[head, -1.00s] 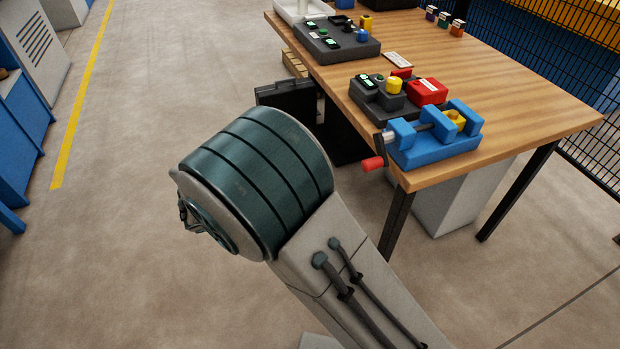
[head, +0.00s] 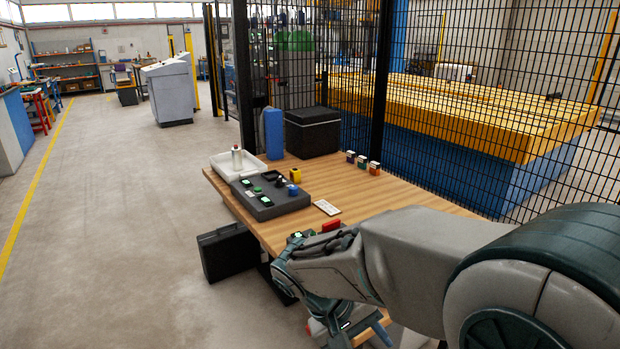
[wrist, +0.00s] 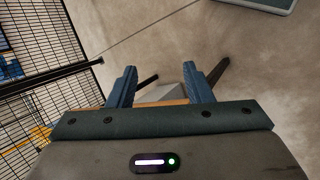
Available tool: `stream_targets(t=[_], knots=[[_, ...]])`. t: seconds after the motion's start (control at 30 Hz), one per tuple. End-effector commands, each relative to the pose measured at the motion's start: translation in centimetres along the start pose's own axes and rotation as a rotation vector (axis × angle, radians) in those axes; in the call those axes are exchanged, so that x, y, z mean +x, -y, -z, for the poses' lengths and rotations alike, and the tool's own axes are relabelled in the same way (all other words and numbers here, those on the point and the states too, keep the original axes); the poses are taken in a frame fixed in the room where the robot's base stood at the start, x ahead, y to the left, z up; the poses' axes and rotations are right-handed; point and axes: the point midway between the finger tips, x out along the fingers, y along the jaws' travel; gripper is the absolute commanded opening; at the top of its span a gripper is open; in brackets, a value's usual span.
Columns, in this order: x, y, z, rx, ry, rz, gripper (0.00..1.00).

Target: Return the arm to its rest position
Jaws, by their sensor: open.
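My gripper shows in the wrist view (wrist: 160,88) with its two blue fingers apart and nothing between them. Beyond the fingers are the concrete floor, dark table legs and a strip of the wooden table's edge (wrist: 175,102). In the head view my arm reaches in from the lower right, over the near end of the wooden table (head: 408,199). The wrist end hangs low there, and the arm hides most of that end of the table. The fingertips cannot be made out clearly in the head view.
On the table are a dark control block (head: 275,203), a white tray (head: 222,166), a black box (head: 312,132), a blue canister (head: 273,133) and several small boxes. A black mesh fence (head: 470,110) runs behind it. A black case (head: 222,255) stands on the floor.

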Motion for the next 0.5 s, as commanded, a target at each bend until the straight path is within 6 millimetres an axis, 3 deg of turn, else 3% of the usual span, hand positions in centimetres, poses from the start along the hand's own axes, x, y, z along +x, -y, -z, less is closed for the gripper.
stream_targets(t=[0.03, 0.2, 0.5], knots=[[-1.1, -1.9, -1.4, 0.031, -0.008, 0.081, 0.46], [-2.8, -4.9, -4.8, 0.114, -0.086, 0.315, 0.46], [-5.9, -8.2, -8.1, 0.273, -0.297, 0.528, 0.46]])
